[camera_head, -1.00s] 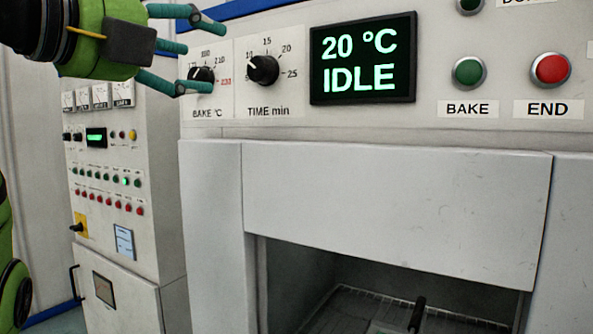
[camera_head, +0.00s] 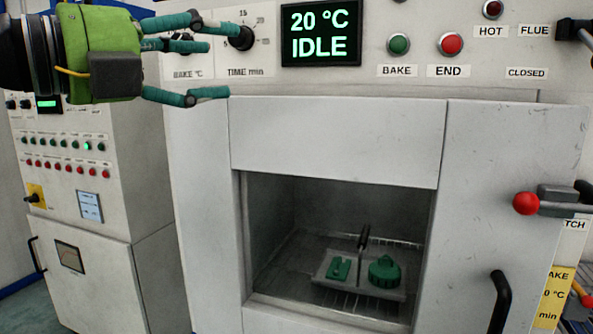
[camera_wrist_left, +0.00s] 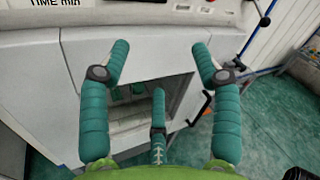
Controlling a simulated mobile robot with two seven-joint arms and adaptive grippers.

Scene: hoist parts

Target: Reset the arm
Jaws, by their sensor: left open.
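My left arm comes in from the left in the head view, with a green wrist and teal fingers. My left gripper (camera_head: 208,62) is open and empty, in front of the oven's upper left panel by the dials. In the left wrist view the gripper (camera_wrist_left: 160,62) shows its fingers spread apart, with the oven front beyond them. The fingers hide most of the bake dial. My right gripper is not in view.
The oven (camera_head: 335,135) has an open chamber holding a tray (camera_head: 350,288) with two green parts. Its display (camera_head: 320,33) reads 20 °C IDLE. A red-knobbed lever (camera_head: 526,203) and black handle (camera_head: 501,300) stick out at right. A control cabinet (camera_head: 150,180) stands left.

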